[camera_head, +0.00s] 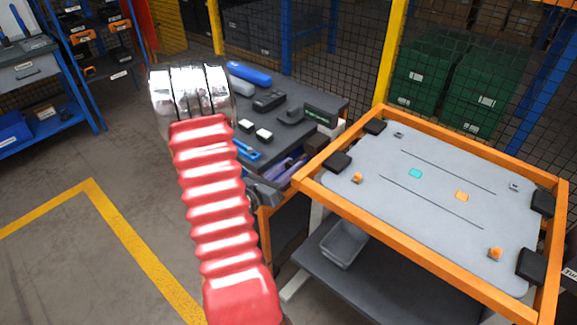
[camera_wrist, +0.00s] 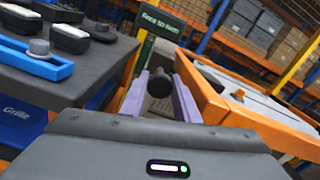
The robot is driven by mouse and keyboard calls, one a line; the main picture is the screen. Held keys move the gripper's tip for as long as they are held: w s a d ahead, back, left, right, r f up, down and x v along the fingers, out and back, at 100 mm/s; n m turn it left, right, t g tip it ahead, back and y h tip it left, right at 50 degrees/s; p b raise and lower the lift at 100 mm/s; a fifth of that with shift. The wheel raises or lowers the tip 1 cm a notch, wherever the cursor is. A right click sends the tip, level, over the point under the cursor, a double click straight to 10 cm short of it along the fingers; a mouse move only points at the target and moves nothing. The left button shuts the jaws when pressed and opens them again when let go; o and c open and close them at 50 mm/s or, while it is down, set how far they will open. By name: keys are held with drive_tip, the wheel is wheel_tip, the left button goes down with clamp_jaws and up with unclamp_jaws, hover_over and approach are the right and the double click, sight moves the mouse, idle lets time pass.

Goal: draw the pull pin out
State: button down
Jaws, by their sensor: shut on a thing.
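My gripper (camera_head: 284,172) is beside the left edge of the orange-framed fixture. Its two purple fingers also show in the wrist view (camera_wrist: 162,84). They are shut on the pull pin (camera_wrist: 186,70), whose dark round knob shows at the fingertips. The pin's shaft and where it enters the fixture are hidden. The fixture's orange frame (camera_head: 337,197) carries a grey panel (camera_head: 400,160) with black corner blocks; its side also shows at the right of the wrist view (camera_wrist: 225,105).
A dark bench (camera_head: 290,92) close to my gripper's left holds a blue handle (camera_head: 250,73), small boxes and a dark sign block (camera_head: 322,115). A grey bin (camera_head: 342,243) sits on a shelf under the fixture. Mesh fence stands behind. Floor at left is clear.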

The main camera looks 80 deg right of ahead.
drive_tip(key=shift+w+a+f, duration=0.1)
drive_tip(key=shift+w, duration=0.05)
drive_tip(key=c, duration=1.7)
unclamp_jaws()
drive_tip(key=shift+o, duration=0.4)
drive_tip(key=v, duration=1.3)
drive_tip(key=shift+a, duration=0.35)
drive_tip(key=shift+w, duration=0.15)
